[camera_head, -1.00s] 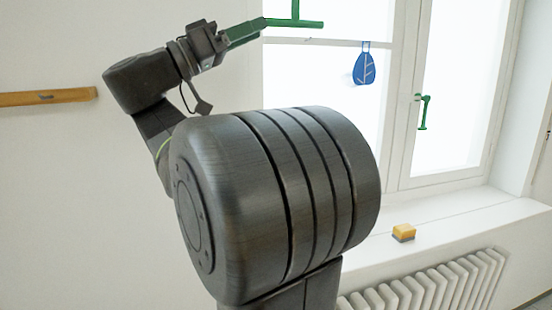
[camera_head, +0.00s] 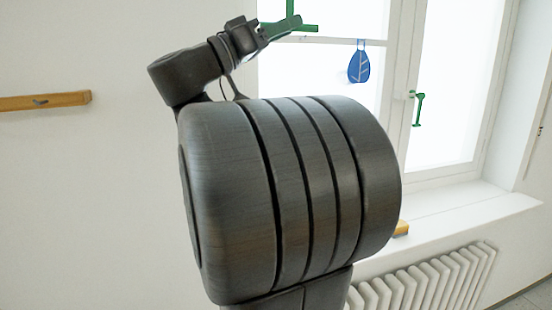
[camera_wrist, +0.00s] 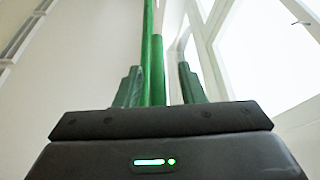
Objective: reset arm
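My arm is raised in front of the window, with its large dark joint filling the middle of the head view. My gripper (camera_head: 292,25) is at the top of that view, pointing up and to the right. In the wrist view its two greenish fingers (camera_wrist: 160,68) stand apart, so it is open. A green bar shows between them, and I see no object held. In the head view, the green T-shaped fitting (camera_head: 306,27) at the window overlaps the fingertips in the picture. I cannot tell how close they are.
A yellow block (camera_head: 402,228) on the sill is partly hidden by my arm. A radiator (camera_head: 425,285) is below. A wooden rail (camera_head: 45,101) crosses the left wall.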

